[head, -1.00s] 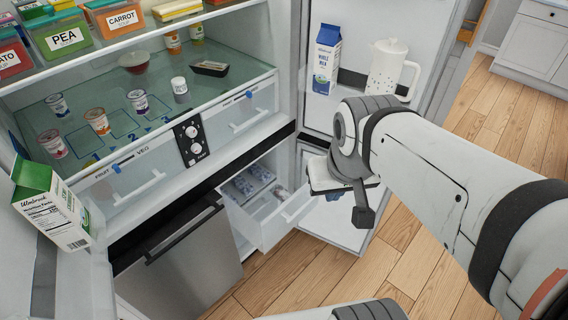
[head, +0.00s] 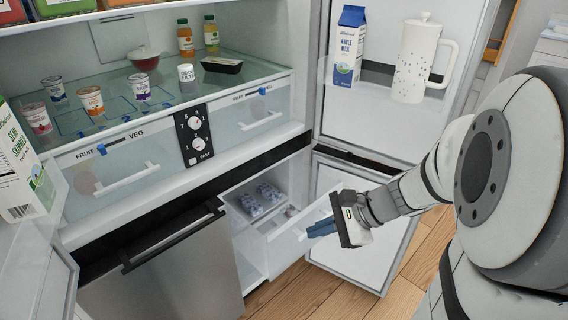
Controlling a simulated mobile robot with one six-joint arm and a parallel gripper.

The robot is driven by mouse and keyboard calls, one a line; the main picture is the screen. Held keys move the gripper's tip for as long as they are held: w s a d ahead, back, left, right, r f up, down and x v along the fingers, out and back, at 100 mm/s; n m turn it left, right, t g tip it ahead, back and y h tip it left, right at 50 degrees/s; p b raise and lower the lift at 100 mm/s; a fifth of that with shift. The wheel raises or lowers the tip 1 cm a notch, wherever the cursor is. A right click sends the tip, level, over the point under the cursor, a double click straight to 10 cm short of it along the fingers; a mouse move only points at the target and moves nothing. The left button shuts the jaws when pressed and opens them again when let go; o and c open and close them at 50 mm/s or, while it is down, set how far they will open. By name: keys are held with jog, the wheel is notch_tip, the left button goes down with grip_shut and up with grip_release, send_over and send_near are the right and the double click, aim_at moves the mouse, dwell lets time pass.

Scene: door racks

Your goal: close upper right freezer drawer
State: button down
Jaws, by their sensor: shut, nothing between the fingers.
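The upper right freezer drawer (head: 284,245) is pulled partway out of the open right freezer compartment, below the fridge section. Blue and white packages (head: 262,199) lie inside it. My gripper (head: 312,231) comes in from the right and points left, with its blue fingers shut and empty. The fingertips are at the drawer's front, close to its handle side. I cannot tell whether they touch it. The gripper hides part of the drawer's front.
The open right freezer door (head: 360,252) stands behind and right of my gripper. Above it, the open fridge door holds a milk carton (head: 348,48) and a white pitcher (head: 414,65). The left freezer door (head: 170,275) is shut. Wood floor shows below.

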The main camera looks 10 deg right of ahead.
jog(key=w+d+f+m+t+y+b, duration=0.1)
jog(key=w+d+f+m+t+b, duration=0.1)
jog(key=w+d+f+m+b, duration=0.3)
jog(key=w+d+f+m+t+b, duration=0.1)
jog(key=w+f+m+t+b, duration=0.15)
jog(key=f, duration=0.35)
jog(key=m+t+h+b, duration=0.1)
jog(key=m+t+b, duration=0.3)
jog(key=m, duration=0.2)
send_near(304, 213)
jog(key=b+x, duration=0.2)
jog(key=x, duration=0.3)
jog(key=shift+f+b, duration=0.15)
jog(key=shift+b, duration=0.25)
jog(key=shift+w+a, duration=0.45)
jog(key=shift+w, duration=0.15)
